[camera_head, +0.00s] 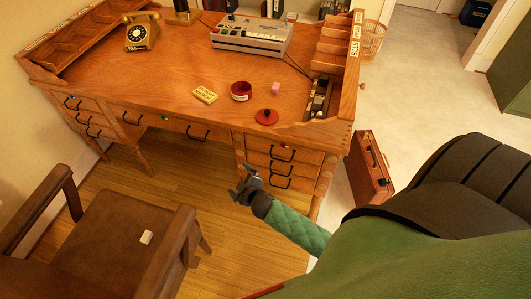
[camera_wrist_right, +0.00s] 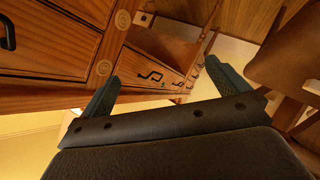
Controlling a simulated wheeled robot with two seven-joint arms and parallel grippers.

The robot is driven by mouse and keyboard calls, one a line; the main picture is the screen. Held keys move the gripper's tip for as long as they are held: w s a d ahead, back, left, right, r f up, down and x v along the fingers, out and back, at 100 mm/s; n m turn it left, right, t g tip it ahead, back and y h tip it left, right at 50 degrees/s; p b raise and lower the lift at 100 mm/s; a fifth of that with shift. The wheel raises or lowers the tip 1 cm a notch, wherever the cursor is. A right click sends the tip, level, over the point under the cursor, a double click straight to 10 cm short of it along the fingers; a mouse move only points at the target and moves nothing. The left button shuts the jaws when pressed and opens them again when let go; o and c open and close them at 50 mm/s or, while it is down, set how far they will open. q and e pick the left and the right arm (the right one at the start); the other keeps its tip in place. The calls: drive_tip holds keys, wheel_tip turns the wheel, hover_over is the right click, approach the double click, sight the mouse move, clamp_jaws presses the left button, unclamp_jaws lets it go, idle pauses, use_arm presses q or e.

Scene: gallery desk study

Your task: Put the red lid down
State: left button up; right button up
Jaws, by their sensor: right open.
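The red lid (camera_head: 267,116) lies on the wooden desk (camera_head: 150,82) near its front edge, with its dark knob up. A red round bowl (camera_head: 240,94) stands open just behind it and to the left, apart from it. My right gripper (camera_head: 245,184) is in front of the desk and below the top, near the right drawers, away from the lid. In the right wrist view its jaws (camera_wrist_right: 163,85) are open with nothing between them. The lid does not show in that view. My left gripper is not in view.
A grey console (camera_head: 250,35) and a yellow telephone (camera_head: 141,33) stand further back. A brown armchair (camera_head: 120,235) is at lower left; a briefcase (camera_head: 371,170) stands right of the desk.

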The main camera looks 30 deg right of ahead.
drive_tip(key=s+a+f+m+g, duration=0.3)
drive_tip(key=s+f+g, duration=0.2)
drive_tip(key=s, duration=0.9)
drive_tip(key=s+a+f+m+g, duration=0.3)
drive_tip(key=s+f+g, duration=0.3)
drive_tip(key=s+f, duration=0.6)
drive_tip(key=s+a, duration=0.1)
drive_tip(key=s, duration=0.2)
drive_tip(key=shift+s+a+f+g+y, duration=0.2)
drive_tip(key=shift+f+g+y, duration=0.1)
drive_tip(key=shift+y, duration=0.1)
